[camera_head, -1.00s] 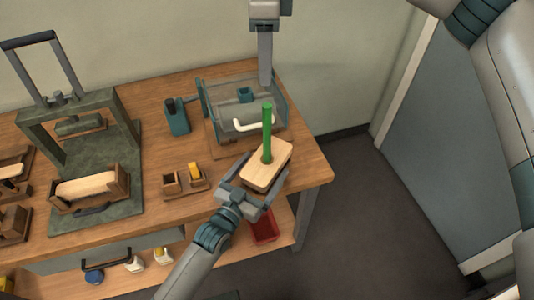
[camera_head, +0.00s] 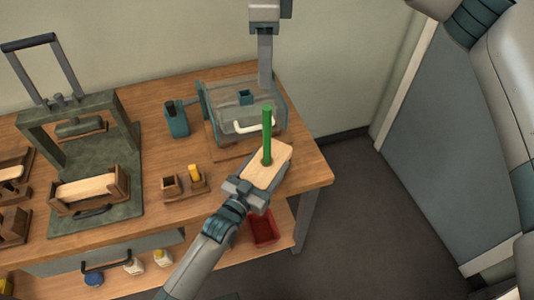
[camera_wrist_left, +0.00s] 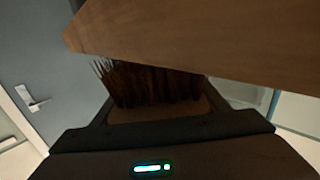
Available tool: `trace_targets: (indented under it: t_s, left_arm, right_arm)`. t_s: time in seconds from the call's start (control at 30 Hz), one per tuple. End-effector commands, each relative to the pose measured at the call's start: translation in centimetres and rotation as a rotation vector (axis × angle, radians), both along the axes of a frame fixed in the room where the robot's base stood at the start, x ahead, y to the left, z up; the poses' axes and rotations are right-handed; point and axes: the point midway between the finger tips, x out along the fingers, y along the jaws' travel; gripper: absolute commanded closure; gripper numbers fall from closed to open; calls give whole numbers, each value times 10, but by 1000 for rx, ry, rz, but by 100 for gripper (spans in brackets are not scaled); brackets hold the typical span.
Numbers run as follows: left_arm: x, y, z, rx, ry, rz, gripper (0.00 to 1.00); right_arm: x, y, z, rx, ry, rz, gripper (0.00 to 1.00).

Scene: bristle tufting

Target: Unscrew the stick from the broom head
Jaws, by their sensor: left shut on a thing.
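The broom head is a pale wooden block (camera_head: 270,172) at the right front of the workbench. A green stick (camera_head: 267,135) stands upright from its top. My left gripper (camera_head: 252,190) is shut on the near end of the block. In the left wrist view the block (camera_wrist_left: 200,45) fills the top, with dark brown bristles (camera_wrist_left: 150,85) under it, in front of the gripper (camera_wrist_left: 160,125). The fingers' contact with the block is partly hidden. My right gripper cannot be made out in the head view.
A clear-sided machine with a white handle (camera_head: 255,126) stands behind the broom head. A small wooden holder (camera_head: 190,184) with a yellow piece is to the left. A green press (camera_head: 100,150) stands farther left. A red bin (camera_head: 263,228) is below the bench top.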

Motion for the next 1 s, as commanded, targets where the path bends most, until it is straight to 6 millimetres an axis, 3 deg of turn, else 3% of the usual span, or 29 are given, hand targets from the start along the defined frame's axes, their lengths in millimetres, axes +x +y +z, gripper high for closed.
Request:
trace_targets:
  t_s: [0.37,1.0]
  left_arm:
    - [0,0,0,0,0,0,96]
    - [0,0,0,0,0,0,96]
  right_arm:
    - [0,0,-4,0,0,-148,62]
    - [0,0,-27,-1,0,-1037,62]
